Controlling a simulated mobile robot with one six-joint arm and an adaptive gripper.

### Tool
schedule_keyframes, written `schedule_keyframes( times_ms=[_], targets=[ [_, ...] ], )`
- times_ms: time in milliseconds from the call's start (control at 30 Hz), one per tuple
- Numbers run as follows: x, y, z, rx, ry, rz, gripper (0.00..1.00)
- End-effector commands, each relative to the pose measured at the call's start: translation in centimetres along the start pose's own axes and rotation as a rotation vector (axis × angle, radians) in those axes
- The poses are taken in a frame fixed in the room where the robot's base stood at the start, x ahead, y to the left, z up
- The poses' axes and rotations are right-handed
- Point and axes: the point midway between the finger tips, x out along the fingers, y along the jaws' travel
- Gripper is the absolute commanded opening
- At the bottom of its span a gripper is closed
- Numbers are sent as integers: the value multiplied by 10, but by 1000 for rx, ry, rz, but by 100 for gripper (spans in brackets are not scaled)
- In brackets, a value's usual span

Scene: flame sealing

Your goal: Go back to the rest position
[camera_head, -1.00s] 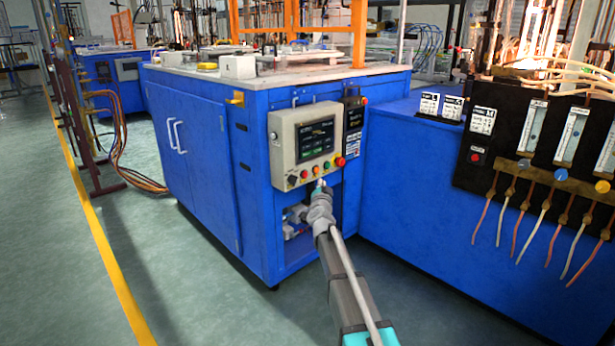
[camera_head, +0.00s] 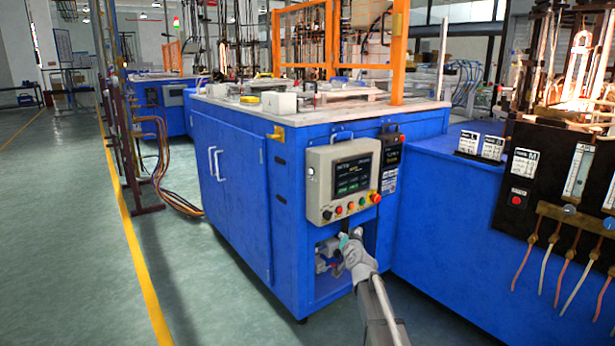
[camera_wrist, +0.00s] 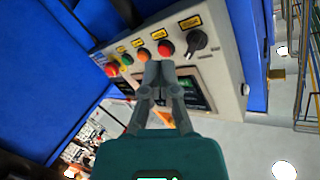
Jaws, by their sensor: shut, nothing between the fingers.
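My gripper (camera_head: 350,238) is shut and empty. In the head view it is just below the grey control panel (camera_head: 318,165), in front of the cabinet's open recess (camera_head: 328,285). In the wrist view my closed fingertips (camera_wrist: 158,70) appear before the panel (camera_wrist: 226,70), close to its row of buttons. A red button (camera_wrist: 166,48), an orange button (camera_wrist: 143,54) and a black knob (camera_wrist: 196,40) show beyond the tips. A gap seems to lie between the fingers and the panel, but its size is hard to tell.
The blue cabinet (camera_head: 230,205) carries the panel. A blue bench (camera_head: 450,225) with a black flowmeter board (camera_head: 522,190) and hanging hoses stands to the right. Glowing glassware (camera_head: 578,75) is above it. Green floor (camera_head: 75,250) is clear at left.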

Motion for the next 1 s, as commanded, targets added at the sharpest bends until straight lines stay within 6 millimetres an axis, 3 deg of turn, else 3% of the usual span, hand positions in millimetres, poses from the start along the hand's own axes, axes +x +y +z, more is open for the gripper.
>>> schedule_keyframes(
  times_ms=[33, 267, 600, 800, 1000],
  targets=[
    [-16, -4, 6, -21, -61, -6, 0],
    [-69, -7, 50, -110, -352, -2, 0],
    [-175, 11, 100, -215, -785, 103, 0],
    [-248, 28, 116, -255, -1026, 216, 0],
    [-300, 40, 120, -272, -1187, 313, 0]
  ],
)
